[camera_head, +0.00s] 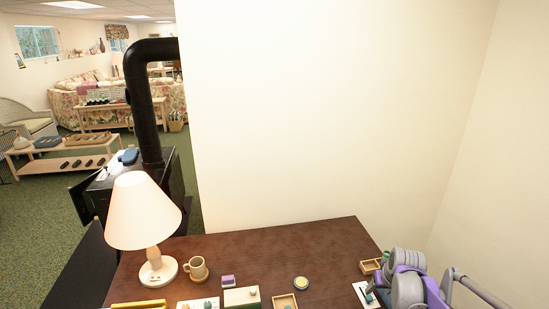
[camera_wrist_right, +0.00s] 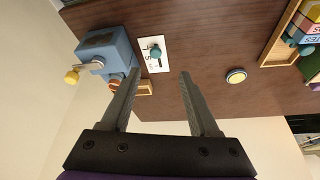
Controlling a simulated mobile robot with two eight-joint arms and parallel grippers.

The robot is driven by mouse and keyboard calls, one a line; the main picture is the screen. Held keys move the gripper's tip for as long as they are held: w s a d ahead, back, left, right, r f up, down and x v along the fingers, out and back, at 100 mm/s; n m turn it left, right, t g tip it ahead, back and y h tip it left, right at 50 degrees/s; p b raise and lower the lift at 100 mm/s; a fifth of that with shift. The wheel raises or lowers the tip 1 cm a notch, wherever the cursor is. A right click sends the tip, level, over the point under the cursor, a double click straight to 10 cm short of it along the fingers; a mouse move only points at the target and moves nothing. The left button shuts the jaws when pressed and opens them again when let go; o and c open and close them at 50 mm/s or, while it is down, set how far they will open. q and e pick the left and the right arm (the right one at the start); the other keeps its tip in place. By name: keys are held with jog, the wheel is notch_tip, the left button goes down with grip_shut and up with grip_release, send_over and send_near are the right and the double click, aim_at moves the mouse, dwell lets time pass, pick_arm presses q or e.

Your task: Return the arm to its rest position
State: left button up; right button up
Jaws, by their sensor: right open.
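My right arm (camera_head: 408,282), grey and purple, comes in at the lower right of the head view, over the right end of the dark brown table. In the right wrist view my right gripper (camera_wrist_right: 158,74) has its two grey fingers well apart with nothing held between them. Beyond the fingers lie the tabletop and a white card (camera_wrist_right: 148,62) with a small teal knob-like piece (camera_wrist_right: 155,53) on it. A blue box (camera_wrist_right: 108,48) with a yellow knob is left of the fingers. My left gripper is not in view.
The table (camera_head: 290,250) carries a lamp (camera_head: 143,212), a mug (camera_head: 196,269), a purple block (camera_head: 228,281), a round tin (camera_head: 301,283) and small wooden trays (camera_head: 370,267). Plain walls stand behind and right of it. The table's back middle is clear. A black stove stands behind the lamp.

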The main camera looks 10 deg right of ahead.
jog(key=s+a+r, duration=0.5)
jog(key=s+a, duration=0.2)
jog(key=a, duration=0.2)
jog(key=s+a, duration=0.3)
jog(key=s, duration=0.3)
jog(key=s+a+f+n, duration=0.1)
jog(key=s+a, duration=0.3)
jog(key=s, duration=0.3)
jog(key=s+a+f+n+t, duration=0.1)
jog(key=s+a, duration=0.2)
jog(key=s, duration=0.3)
jog(key=shift+s+a+f+y, duration=0.15)
jog(key=shift+s+a+y, duration=0.2)
jog(key=shift+y, duration=0.05)
jog(key=shift+s+d, duration=0.1)
jog(key=shift+d, duration=0.05)
